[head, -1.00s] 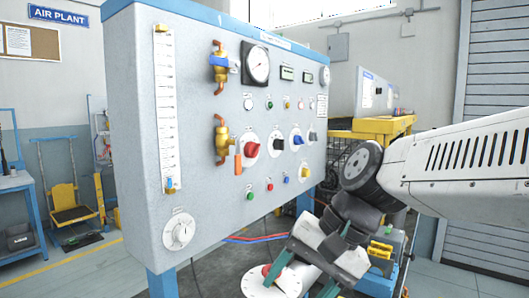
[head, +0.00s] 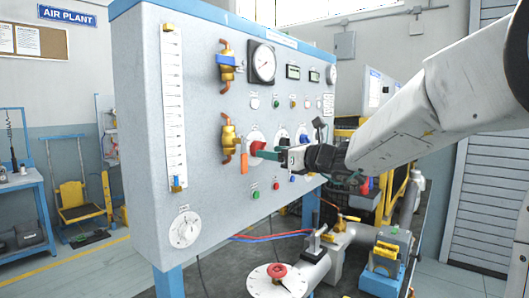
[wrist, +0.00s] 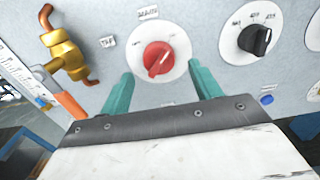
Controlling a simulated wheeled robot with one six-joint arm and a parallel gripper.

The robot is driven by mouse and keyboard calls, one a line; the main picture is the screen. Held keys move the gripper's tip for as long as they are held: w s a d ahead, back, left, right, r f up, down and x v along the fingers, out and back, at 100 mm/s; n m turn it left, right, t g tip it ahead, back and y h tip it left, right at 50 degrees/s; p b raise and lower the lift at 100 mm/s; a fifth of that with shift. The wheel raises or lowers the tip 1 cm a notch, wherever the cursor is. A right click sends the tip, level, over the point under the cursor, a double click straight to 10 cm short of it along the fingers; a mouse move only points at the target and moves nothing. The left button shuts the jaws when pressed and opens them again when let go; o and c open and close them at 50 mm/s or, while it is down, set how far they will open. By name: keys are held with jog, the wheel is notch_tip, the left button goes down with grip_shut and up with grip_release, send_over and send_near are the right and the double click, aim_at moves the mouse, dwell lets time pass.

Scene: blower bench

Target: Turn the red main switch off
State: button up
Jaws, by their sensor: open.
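The red main switch (wrist: 158,59) is a rotary knob on a round white dial on the grey panel (wrist: 200,20). Its pointer line slants up to the right in the wrist view. In the head view the red switch (head: 256,143) shows partly, just left of my gripper's fingertips. My gripper (wrist: 160,75) is open, with one green finger at each lower side of the dial. The fingers look short of the knob or beside it; I cannot tell whether they touch. In the head view my gripper (head: 268,154) points left at the panel.
A black selector knob (wrist: 255,40) is right of the red switch. A brass valve (wrist: 63,50) with an orange handle (wrist: 70,104) is close on the left.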

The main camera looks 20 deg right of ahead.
jog(key=shift+x, duration=1.7)
jog(key=c, duration=1)
jog(key=shift+o, duration=0.2)
jog(key=shift+n, duration=0.5)
jog(key=n, duration=1.7)
jog(key=shift+r, duration=0.1)
